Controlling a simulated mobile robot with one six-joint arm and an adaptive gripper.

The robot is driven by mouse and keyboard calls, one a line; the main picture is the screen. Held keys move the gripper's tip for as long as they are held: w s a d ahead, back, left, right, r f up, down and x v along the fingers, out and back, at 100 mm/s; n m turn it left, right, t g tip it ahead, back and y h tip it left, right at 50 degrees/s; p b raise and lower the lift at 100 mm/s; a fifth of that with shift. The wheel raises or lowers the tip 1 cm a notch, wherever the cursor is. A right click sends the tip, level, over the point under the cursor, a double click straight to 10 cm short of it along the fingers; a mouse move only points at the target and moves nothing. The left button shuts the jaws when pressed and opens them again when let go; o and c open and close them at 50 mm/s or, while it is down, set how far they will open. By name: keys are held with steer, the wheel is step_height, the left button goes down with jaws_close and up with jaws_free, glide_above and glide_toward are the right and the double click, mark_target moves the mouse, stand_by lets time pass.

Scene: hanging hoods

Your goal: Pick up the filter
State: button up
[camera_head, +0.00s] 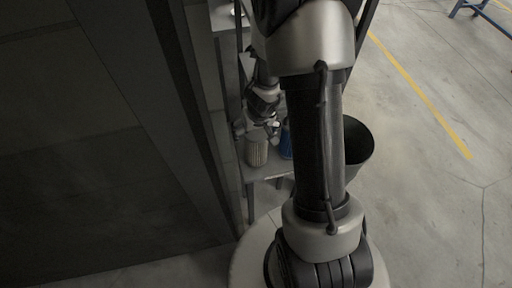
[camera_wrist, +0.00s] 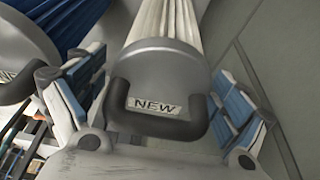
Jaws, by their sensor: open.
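A filter with white pleats, a grey end cap and a dark handle on a plate reading "NEW" fills the middle of the wrist view (camera_wrist: 160,68). In the head view a pale ribbed filter (camera_head: 257,152) stands on a small grey table, below my gripper (camera_head: 259,128). In the wrist view my gripper (camera_wrist: 158,95) is open, its blue-padded fingers on either side of the capped end. I cannot tell whether either finger touches it. The filter's far end is out of the wrist view.
A blue filter (camera_head: 286,142) stands close to the right of the pale one; a blue body with a grey cap (camera_wrist: 58,22) shows at the left in the wrist view. A dark bin (camera_head: 358,143) is right of my arm. A dark wall (camera_head: 90,140) is at left.

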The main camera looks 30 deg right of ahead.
steer(key=shift+w+d+f, duration=0.1)
steer(key=shift+f, duration=0.45)
steer(key=shift+c, duration=0.3)
steer(key=shift+r, duration=0.1)
steer(key=c, duration=1.2)
steer(key=shift+r, duration=0.15)
step_height(320, 180, up, 20)
steer(key=p, duration=1.9)
steer(key=shift+f, duration=0.2)
